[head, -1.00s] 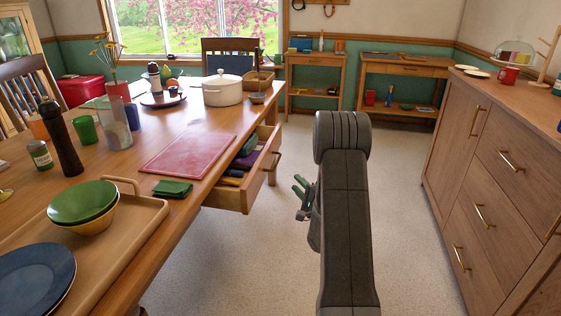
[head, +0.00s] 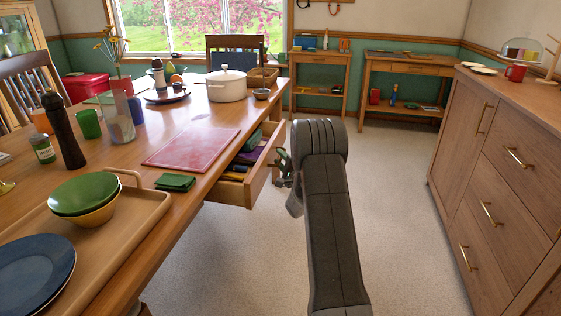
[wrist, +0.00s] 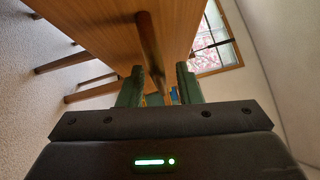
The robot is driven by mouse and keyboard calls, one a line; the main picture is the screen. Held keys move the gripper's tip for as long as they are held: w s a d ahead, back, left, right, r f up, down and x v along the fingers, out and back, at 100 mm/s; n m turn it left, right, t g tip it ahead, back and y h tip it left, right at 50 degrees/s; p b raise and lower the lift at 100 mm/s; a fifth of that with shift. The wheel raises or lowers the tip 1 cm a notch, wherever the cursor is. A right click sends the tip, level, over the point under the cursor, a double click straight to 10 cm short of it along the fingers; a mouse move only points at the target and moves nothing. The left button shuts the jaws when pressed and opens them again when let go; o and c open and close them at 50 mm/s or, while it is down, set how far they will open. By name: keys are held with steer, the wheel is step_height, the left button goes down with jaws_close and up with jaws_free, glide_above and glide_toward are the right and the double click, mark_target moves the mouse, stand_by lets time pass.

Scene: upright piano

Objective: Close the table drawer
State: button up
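The table drawer (head: 262,177) stands pulled out from the long side of the wooden table (head: 178,215). Inside it lie a green item, a purple item (head: 249,156) and some yellow and dark items. My gripper (head: 281,167) is just outside the drawer front, near its handle, partly hidden behind my arm. In the wrist view its two green fingers (wrist: 159,88) are apart, and a brown wooden bar shows beyond and between them. I cannot tell whether the fingers touch the drawer.
A red cutting board (head: 190,147) and a folded green cloth (head: 175,182) lie on the table above the drawer. A white pot (head: 226,87) stands farther back. A wooden cabinet (head: 490,170) is on the right. The floor between is clear.

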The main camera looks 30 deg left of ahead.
mark_target(241, 155)
steer(key=shift+a, duration=0.15)
steer(key=shift+c, duration=0.4)
jaws_close()
steer(key=s+a, duration=0.1)
steer(key=a, duration=0.3)
steer(key=s+a+b, duration=0.1)
steer(key=a, duration=0.4)
steer(key=s+a+b, duration=0.1)
steer(key=a, duration=0.4)
steer(key=shift+s+a, duration=0.25)
steer(key=shift+a+r, duration=0.1)
